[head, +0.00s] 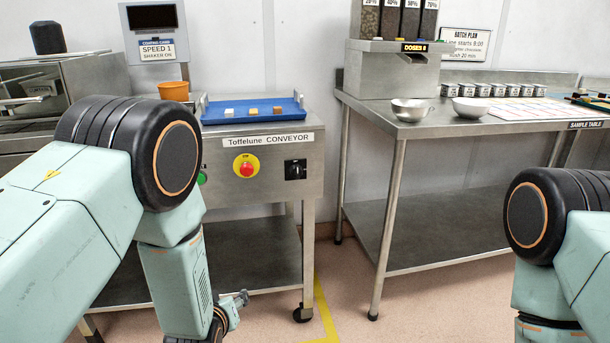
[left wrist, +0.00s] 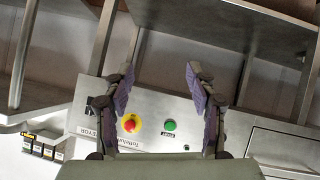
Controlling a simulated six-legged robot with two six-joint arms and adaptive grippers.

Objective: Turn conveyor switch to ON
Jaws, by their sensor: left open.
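The conveyor switch (head: 295,169) is a small black square with a knob at the right of the conveyor's front panel (head: 262,190) in the head view. Its set position is too small to read. My left gripper (head: 240,298) is low in front of the conveyor, below and left of the switch and apart from it. In the left wrist view, which is turned over, my left gripper (left wrist: 160,75) is open and empty, its fingers spread before the panel. The dark switch (left wrist: 96,104) there is partly hidden behind the left-hand finger. My right gripper is out of view.
A red button on yellow (head: 246,166) and a green button (head: 202,178), partly hidden by my left arm, share the panel. A blue tray (head: 254,117) with small pieces and an orange cup (head: 174,91) stand on top. The sample table (head: 470,126) stands to the right.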

